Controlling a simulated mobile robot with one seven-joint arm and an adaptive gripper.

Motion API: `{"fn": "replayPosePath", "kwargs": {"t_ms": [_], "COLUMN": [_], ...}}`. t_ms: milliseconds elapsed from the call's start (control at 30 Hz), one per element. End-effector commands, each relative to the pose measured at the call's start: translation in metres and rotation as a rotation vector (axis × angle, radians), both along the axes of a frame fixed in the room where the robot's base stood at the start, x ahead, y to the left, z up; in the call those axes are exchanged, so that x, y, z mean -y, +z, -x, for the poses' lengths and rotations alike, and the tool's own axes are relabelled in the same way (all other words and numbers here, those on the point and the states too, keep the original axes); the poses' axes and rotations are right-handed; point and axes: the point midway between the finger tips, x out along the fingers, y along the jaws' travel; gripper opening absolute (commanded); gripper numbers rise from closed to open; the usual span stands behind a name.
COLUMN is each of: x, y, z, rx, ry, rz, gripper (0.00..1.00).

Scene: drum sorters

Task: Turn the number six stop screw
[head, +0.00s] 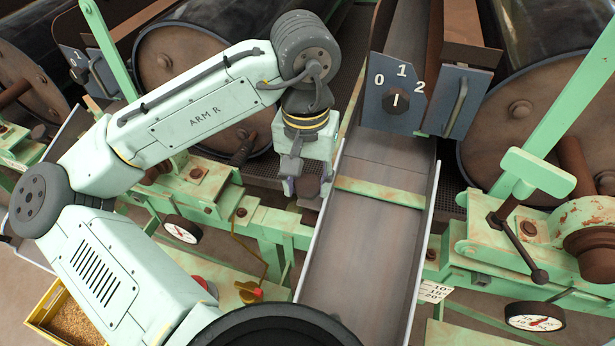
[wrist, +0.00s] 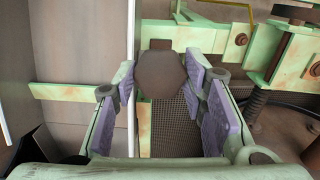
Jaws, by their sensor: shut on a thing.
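A brown, rusty hexagonal screw head (wrist: 161,75) sits between the two purple-padded fingers of my gripper (wrist: 162,82) in the wrist view. The pads are closed on its left and right sides. In the head view my gripper (head: 302,187) points down at the left side of a sloping metal chute, with the brown screw head (head: 309,186) partly showing at its fingers. The shank below the head is hidden. I see no number six on or beside the screw.
The chute (head: 365,255) with raised side walls stands close right of my gripper. A dial plate marked 0, 1, 2 (head: 385,112) is above it. Green frame rails (head: 270,222) run below. A crank handle (head: 519,248) and gauge (head: 535,318) are at right, drums behind.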

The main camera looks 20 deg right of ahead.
Motion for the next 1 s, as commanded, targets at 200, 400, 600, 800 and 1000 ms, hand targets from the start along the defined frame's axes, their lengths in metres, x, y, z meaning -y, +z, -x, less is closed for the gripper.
{"fn": "replayPosePath", "kwargs": {"t_ms": [200, 400, 600, 800, 1000], "x": [-0.0001, 0.0, 0.0007, 0.0013, 0.0018], "y": [0.0002, 0.0004, 0.0012, 0.0018, 0.0019], "z": [-0.0001, 0.0, 0.0004, 0.0011, 0.0017], "rx": [0.0, 0.001, 0.01, 0.031, 0.063], "ry": [0.0, -0.006, -0.057, -0.178, -0.351], "rz": [0.0, -0.002, -0.014, -0.048, -0.094], "gripper": [0.14, 0.11, 0.11, 0.11, 0.11]}}
